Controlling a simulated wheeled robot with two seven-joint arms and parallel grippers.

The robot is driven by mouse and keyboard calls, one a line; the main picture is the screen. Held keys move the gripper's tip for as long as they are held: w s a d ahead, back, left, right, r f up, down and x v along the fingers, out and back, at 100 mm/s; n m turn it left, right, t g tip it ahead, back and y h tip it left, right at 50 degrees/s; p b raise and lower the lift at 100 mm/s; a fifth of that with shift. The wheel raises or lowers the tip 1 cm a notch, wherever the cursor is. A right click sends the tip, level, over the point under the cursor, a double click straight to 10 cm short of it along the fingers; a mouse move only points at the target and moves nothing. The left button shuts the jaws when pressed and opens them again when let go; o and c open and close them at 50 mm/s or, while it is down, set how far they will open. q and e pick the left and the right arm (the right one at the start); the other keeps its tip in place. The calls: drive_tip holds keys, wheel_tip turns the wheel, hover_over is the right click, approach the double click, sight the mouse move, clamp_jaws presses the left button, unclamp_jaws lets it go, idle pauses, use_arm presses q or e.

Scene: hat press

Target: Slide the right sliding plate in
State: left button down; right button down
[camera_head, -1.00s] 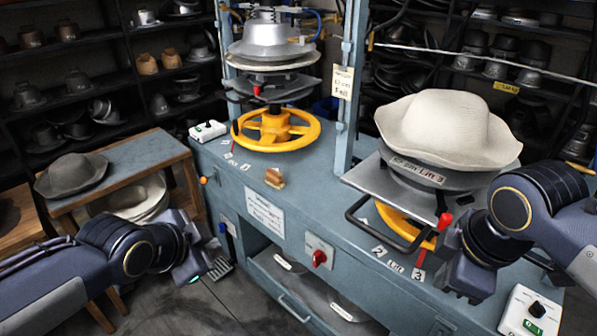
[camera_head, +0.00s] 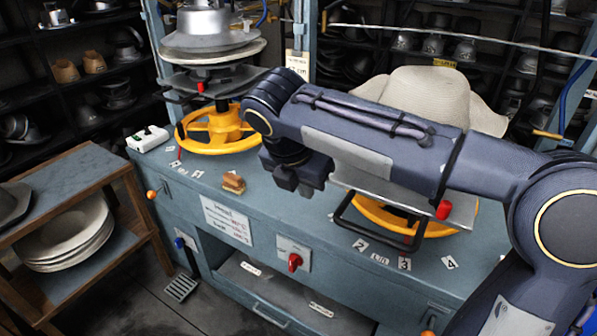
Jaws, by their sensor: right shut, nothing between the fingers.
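The right sliding plate (camera_head: 358,182) is a grey plate with a black bar handle (camera_head: 372,236) at its front and a red knob (camera_head: 443,210) near its right corner. It sticks out toward the front of the blue press, above a yellow wheel (camera_head: 400,220). A cream felt hat (camera_head: 425,92) sits above it, and my right arm hides much of the plate and hat. My right gripper (camera_head: 298,188) is shut and empty, above the bench between the two press stations, left of the handle and apart from it. My left gripper is out of view.
The left station has a grey mould (camera_head: 212,25) above a yellow wheel (camera_head: 215,130). A blue upright (camera_head: 303,40) stands behind my right gripper. A small tan block (camera_head: 234,183) and a white control box (camera_head: 148,139) lie on the bench. A wooden shelf (camera_head: 70,185) stands at left.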

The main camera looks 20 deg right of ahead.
drive_tip(key=shift+w+d+f+p, duration=0.2)
drive_tip(key=shift+w+d+f, duration=0.1)
drive_tip(key=shift+w+d, duration=0.5)
drive_tip(key=shift+w+d+f+p, duration=0.25)
drive_tip(key=shift+w+d, duration=0.35)
drive_tip(key=shift+d, duration=0.35)
